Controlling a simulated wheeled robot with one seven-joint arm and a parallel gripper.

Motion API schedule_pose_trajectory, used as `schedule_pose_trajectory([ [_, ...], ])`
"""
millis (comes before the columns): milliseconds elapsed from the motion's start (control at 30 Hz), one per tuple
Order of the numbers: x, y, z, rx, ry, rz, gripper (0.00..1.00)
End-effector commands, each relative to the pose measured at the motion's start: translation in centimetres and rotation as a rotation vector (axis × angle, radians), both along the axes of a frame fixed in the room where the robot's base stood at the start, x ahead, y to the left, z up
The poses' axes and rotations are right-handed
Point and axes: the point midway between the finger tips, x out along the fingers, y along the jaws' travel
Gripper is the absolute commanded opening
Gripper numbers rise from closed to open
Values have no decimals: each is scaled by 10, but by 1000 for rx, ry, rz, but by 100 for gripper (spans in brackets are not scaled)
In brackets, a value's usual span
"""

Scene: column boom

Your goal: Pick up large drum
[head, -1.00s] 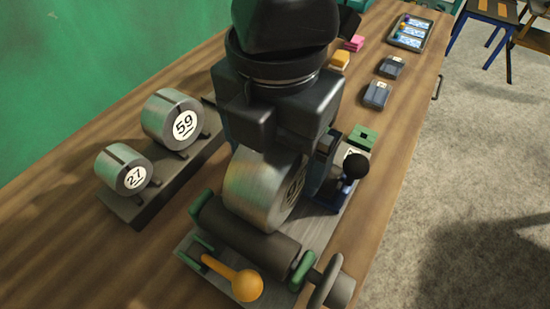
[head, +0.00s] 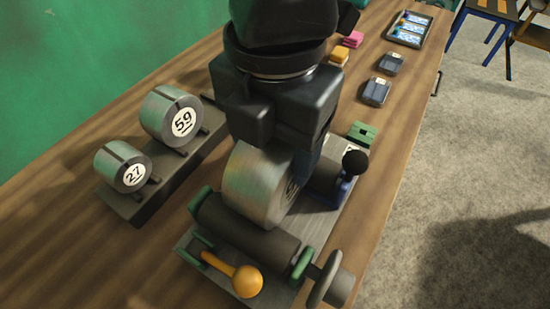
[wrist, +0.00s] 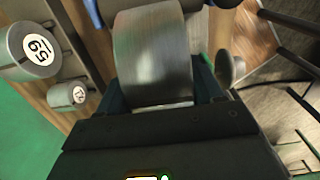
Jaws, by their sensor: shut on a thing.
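The large drum (head: 257,183) is a grey metal cylinder with a dark-marked end face turned to the right. My gripper (head: 268,160) reaches down over it from above and is shut on it. In the wrist view the drum (wrist: 152,55) fills the space between the two dark blue fingers (wrist: 160,90). In the head view my gripper's body hides the drum's top and part of its far side. The drum sits between two dark rollers; I cannot tell whether it touches them.
The roller stand has a near roller (head: 245,232), an orange-knobbed lever (head: 247,281), a handwheel (head: 325,280) and a black-knobbed lever (head: 355,162). A rack (head: 140,205) at left holds drums marked 59 (head: 172,117) and 27 (head: 122,167). Grey boxes (head: 376,91) lie farther back.

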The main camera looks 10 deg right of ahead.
Motion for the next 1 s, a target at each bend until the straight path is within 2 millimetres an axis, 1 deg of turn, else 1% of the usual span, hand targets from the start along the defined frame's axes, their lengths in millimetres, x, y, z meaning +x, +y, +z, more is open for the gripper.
schedule_pose_trajectory([
  [167,0,0,3,2,-1,0,18],
  [267,0,1,9,2,-2,0,18],
  [367,0,0,19,2,-3,0,18],
  [500,0,-1,45,3,-2,-1,18],
  [600,-8,-25,55,2,-2,-3,18],
  [700,-14,-43,67,2,-2,-3,18],
  [900,-26,-76,88,1,-2,-4,18],
  [1000,-31,-89,96,1,-2,-2,18],
])
